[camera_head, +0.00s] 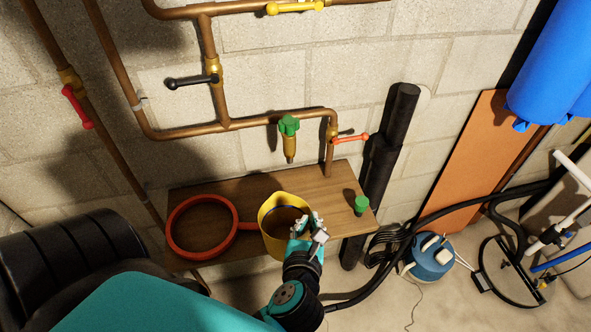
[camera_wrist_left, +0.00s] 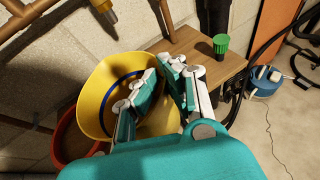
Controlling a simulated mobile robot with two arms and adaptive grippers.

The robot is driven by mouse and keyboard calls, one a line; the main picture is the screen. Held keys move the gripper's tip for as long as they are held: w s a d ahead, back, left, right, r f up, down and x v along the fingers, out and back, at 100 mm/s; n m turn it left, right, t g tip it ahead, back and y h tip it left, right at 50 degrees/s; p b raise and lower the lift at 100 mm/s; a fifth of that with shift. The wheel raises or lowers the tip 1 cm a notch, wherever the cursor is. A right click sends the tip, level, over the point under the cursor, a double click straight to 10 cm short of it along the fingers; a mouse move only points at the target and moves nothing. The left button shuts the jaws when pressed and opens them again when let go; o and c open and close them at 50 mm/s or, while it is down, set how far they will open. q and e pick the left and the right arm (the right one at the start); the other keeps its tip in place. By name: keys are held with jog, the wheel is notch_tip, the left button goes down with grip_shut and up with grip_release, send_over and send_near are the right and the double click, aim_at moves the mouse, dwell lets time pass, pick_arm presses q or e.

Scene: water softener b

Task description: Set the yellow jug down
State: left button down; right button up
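The yellow jug (camera_head: 268,216) is upright or slightly tilted at the front middle of the wooden shelf, under the brass tap with a green handle (camera_head: 289,137). My left gripper (camera_head: 308,226) is at the jug's right side. In the left wrist view the fingers (camera_wrist_left: 165,80) straddle the right wall of the jug (camera_wrist_left: 95,88), one over the opening and one outside, and appear closed on it. A dark blue line shows inside the jug. Its base is hidden, so I cannot tell whether it touches the shelf. My right gripper is not in view.
Copper pipes with a red-handled valve (camera_head: 350,138) run behind. Black pipes stand right of the shelf.

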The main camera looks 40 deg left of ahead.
aim_at(306, 209)
pick_arm(q)
jog(key=a+r+p+x, duration=0.1)
jog(key=p+x, duration=0.2)
jog(key=x, duration=1.3)
jog(key=shift+r+p, duration=0.3)
jog(key=shift+p, duration=0.05)
jog(key=shift+a, duration=0.15)
jog(key=shift+s+f, duration=0.1)
jog(key=shift+f, duration=0.1)
jog(key=c, duration=1.5)
grip_release()
jog(key=b+v, duration=0.1)
jog(key=v, duration=1.1)
jog(key=shift+r, duration=0.2)
